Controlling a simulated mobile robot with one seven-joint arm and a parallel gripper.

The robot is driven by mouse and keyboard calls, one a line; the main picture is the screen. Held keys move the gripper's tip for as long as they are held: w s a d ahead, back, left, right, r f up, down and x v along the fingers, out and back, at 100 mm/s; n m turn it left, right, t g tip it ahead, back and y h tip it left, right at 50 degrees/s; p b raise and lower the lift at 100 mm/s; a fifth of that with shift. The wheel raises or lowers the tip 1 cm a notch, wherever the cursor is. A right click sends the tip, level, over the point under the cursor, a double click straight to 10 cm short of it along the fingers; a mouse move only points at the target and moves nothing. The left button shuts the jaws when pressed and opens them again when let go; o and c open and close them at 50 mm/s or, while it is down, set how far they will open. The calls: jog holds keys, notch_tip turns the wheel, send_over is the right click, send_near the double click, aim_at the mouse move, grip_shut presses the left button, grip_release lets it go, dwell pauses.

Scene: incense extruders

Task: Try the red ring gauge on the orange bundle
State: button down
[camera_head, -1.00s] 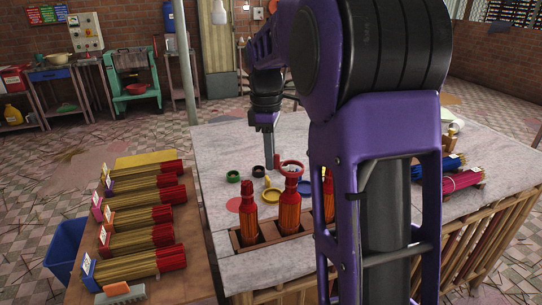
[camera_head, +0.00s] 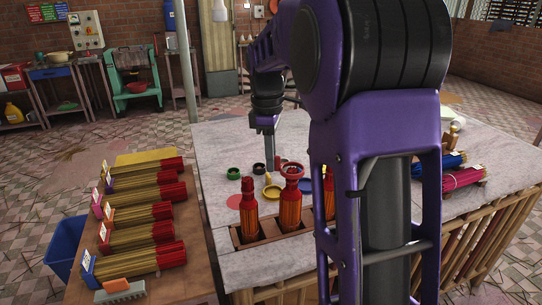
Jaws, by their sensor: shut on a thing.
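The red ring gauge (camera_head: 292,168) is at the top of the middle orange bundle (camera_head: 290,209), which stands upright with a red upper end. I cannot tell whether the ring is around the bundle's tip or resting on it. My gripper (camera_head: 270,166) points down just left of the ring and is shut on the ring's left side; the fingertips are small and partly unclear. Another orange bundle (camera_head: 249,215) stands to the left. A third bundle (camera_head: 329,198) stands to the right, mostly hidden behind my arm.
A wooden rack (camera_head: 265,236) holds the bundles at the table's (camera_head: 225,145) front. Green (camera_head: 233,173), black (camera_head: 258,170) and yellow (camera_head: 271,192) rings lie behind it, with a blue piece (camera_head: 304,185) partly hidden. Blue (camera_head: 453,162) and magenta (camera_head: 463,179) bundles lie at right.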

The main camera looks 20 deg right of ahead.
jog(key=shift+f+b, duration=0.5)
jog(key=shift+f, duration=0.65)
jog(key=shift+f, duration=0.1)
jog(key=shift+f, duration=0.35)
jog(key=shift+f+b, duration=1.1)
jog(key=shift+f, duration=0.5)
jog(key=shift+r, duration=0.15)
jog(key=shift+r+p, duration=4.95)
jog(key=shift+r, duration=0.3)
